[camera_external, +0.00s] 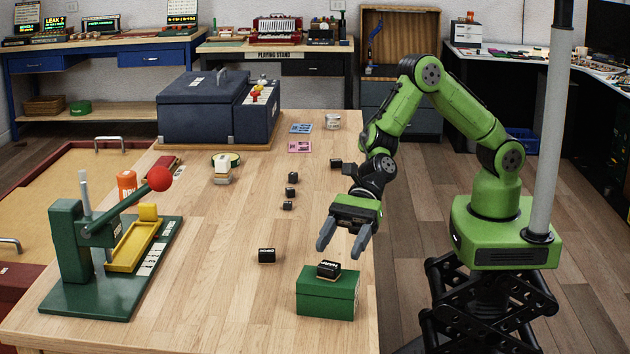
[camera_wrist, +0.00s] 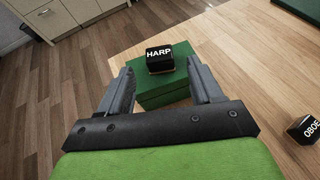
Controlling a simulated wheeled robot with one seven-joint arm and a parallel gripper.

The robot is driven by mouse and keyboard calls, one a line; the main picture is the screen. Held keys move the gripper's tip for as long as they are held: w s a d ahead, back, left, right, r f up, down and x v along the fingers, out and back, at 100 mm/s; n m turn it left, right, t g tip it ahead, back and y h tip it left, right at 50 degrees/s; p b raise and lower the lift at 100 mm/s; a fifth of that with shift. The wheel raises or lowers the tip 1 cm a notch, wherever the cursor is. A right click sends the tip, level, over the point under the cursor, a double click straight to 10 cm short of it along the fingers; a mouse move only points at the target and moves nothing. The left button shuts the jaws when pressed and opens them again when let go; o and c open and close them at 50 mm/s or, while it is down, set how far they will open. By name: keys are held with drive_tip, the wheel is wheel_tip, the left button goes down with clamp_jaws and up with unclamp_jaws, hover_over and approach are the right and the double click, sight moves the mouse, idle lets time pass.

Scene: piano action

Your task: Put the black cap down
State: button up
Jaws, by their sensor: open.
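A black cap (camera_external: 328,269) with white lettering sits on top of a green box (camera_external: 325,298) near the table's right edge. In the wrist view the cap (camera_wrist: 159,60) reads HARP and rests on the lid of the green box (camera_wrist: 165,90). My gripper (camera_external: 340,252) is open and empty, just above and behind the cap in the outside view. In the wrist view its two fingers stand apart, with the cap beyond and between their tips. The fingers do not appear to touch the cap.
Another black cap (camera_external: 267,255), marked OBOE in the wrist view (camera_wrist: 303,129), lies left of the box. Several small black caps (camera_external: 290,191) lie farther back. A green lever press (camera_external: 110,250) stands at left.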

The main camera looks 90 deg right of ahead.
drive_tip(key=v, duration=0.7)
drive_tip(key=shift+s+d+p, duration=0.15)
drive_tip(key=shift+d+p, duration=0.1)
drive_tip(key=shift+p, duration=0.1)
drive_tip(key=shift+r, duration=0.15)
drive_tip(key=s+d+r+n+h, duration=0.3)
drive_tip(key=d+r+n+h, duration=0.1)
drive_tip(key=d+n, duration=0.45)
drive_tip(key=s+d+r+n+h, duration=0.3)
drive_tip(key=s+d+r+n, duration=0.1)
drive_tip(key=d+n, duration=0.4)
drive_tip(key=s+d+r+n+h, duration=0.2)
drive_tip(key=s+d+n+h, duration=0.3)
drive_tip(key=s+d, duration=0.9)
drive_tip(key=shift+s+d+n, duration=0.2)
drive_tip(key=shift+d+n, duration=0.35)
drive_tip(key=shift+d, duration=0.35)
